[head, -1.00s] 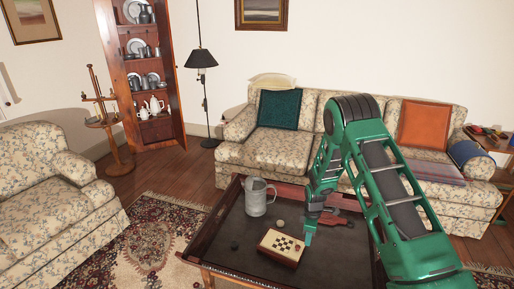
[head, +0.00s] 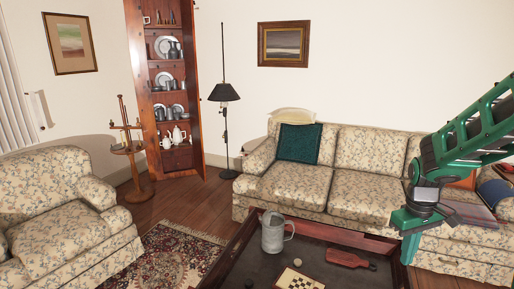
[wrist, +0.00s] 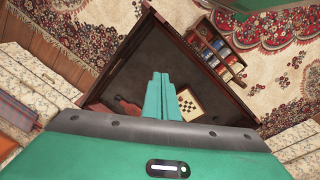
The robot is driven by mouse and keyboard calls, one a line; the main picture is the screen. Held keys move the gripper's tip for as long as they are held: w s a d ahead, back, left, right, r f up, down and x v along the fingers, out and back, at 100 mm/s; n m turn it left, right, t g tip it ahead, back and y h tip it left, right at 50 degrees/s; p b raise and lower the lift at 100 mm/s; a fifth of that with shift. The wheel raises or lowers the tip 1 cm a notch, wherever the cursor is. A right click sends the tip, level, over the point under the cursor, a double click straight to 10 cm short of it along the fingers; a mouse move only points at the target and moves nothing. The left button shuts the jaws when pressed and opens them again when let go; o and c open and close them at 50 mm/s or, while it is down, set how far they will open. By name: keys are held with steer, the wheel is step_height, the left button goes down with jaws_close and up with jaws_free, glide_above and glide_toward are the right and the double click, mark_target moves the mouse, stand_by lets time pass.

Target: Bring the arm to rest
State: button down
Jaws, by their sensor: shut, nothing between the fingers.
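My green arm reaches in from the right edge of the head view, with my gripper (head: 407,246) hanging down at its end, above the right side of the coffee table (head: 231,247). In the wrist view my gripper (wrist: 161,97) points down over the dark table top (wrist: 147,62), with its two teal fingers together. Nothing is between the fingers. They are apart from the things on the table.
A rug (head: 170,255) lies between armchair and table.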

steer(key=s+r+m, duration=0.4)
steer(key=s, duration=0.8)
steer(key=s+r+m+y, duration=0.1)
steer(key=s+r+m, duration=0.3)
steer(key=s, duration=0.8)
steer(key=shift+a+m, duration=0.3)
steer(key=shift+w+f, duration=0.3)
steer(key=shift+w, duration=0.25)
